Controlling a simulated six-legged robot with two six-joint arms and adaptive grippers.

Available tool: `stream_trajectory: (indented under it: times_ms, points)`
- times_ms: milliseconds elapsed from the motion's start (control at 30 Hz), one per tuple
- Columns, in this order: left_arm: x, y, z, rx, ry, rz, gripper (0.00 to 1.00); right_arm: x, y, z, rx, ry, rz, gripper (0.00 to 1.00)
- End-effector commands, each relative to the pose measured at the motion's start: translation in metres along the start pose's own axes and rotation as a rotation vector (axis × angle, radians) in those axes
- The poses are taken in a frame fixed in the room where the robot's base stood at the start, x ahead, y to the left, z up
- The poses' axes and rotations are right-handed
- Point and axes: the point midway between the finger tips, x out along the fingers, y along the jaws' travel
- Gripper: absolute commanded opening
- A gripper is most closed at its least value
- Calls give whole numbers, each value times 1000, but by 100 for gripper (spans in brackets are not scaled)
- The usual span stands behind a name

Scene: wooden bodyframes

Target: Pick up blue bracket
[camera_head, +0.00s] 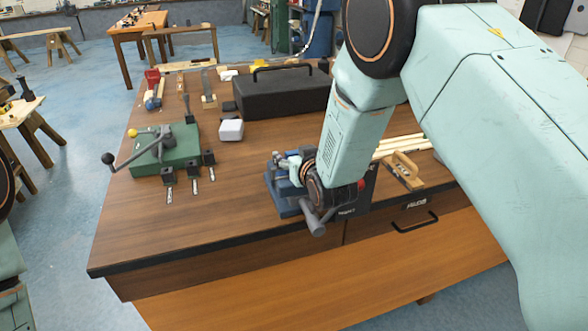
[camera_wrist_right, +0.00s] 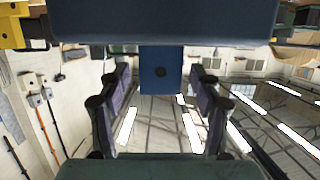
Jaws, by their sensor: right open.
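In the head view, a blue vise-like fixture (camera_head: 284,205) with a grey handle sits near the bench's front edge. My right wrist covers much of it and hides the bracket and fingertips. My left gripper is out of view.
The wooden bench (camera_head: 220,220) holds a green lever tool (camera_head: 180,150), a small white box (camera_head: 231,130) and a black case (camera_head: 285,95). A wooden plane (camera_head: 403,170) lies right of my wrist. The bench's front left is clear.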

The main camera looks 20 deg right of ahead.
Motion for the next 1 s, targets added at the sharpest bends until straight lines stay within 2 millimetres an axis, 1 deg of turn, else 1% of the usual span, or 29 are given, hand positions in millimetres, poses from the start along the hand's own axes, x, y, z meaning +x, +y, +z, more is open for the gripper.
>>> stream_trajectory:
  times_ms: [67, 800, 1000]
  points:
    - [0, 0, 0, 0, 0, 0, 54, 0, 0, 0, 0, 0, 0, 62]
    - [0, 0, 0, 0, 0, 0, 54, 0, 0, 0, 0, 1, -1, 0]
    - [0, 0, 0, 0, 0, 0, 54, 0, 0, -2, 0, 4, 0, 0]
